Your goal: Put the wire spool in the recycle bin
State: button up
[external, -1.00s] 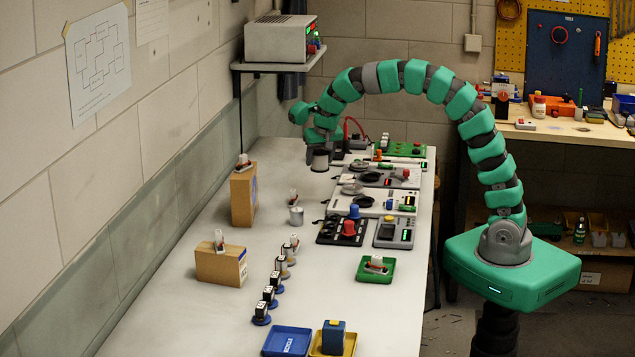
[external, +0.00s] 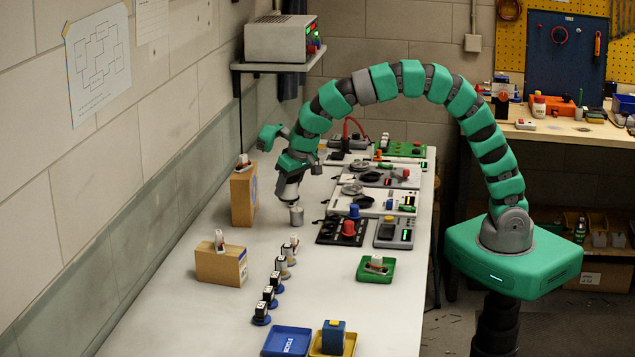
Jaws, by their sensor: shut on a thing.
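The wire spool (external: 297,217) looks to be the small grey cylinder standing upright on the bench, left of the black panel. My gripper (external: 294,205) points down at it from above, with its tip at the spool's top. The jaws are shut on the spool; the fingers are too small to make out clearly. The spool seems still at bench level. The recycle bin (external: 305,331) is a shallow blue tray marked RECYCLE at the front of the bench, well in front of my gripper.
A yellow tray (external: 349,352) holding a blue block adjoins the bin. Several small black-topped pieces (external: 269,294) stand in a row between spool and bin. Cardboard boxes (external: 221,265) stand left, a green tray (external: 376,278) right. Panels with knobs (external: 342,231) line the right edge.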

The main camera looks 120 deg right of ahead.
jog(key=w+a+n+t+p, duration=0.1)
jog(key=w+a+n, duration=0.1)
jog(key=w+a, duration=0.5)
jog(key=w+a+n+y+p, duration=0.1)
jog(key=w+a+n+p, duration=0.1)
jog(key=a, duration=0.8)
jog(key=w+a+n+t+p, duration=0.1)
jog(key=w+a+n, duration=0.1)
jog(key=w+a, duration=0.5)
jog(key=a+n+t+y+p, duration=0.1)
jog(key=a+n+p, duration=0.3)
jog(key=a, duration=1.8)
jog(key=shift+n+y, duration=0.3)
jog(key=f, duration=0.5)
jog(key=shift+w+a+b, duration=0.3)
jog(key=shift+b, duration=0.1)
jog(key=p, duration=0.2)
send_near(279, 348)
jog(key=shift+w+d+f, duration=0.45)
jog(key=shift+w+f, duration=0.25)
jog(key=shift+w, duration=0.1)
jog(key=shift+f+p, duration=0.3)
jog(key=shift+f, duration=1.35)
jog(key=shift+f, duration=0.1)
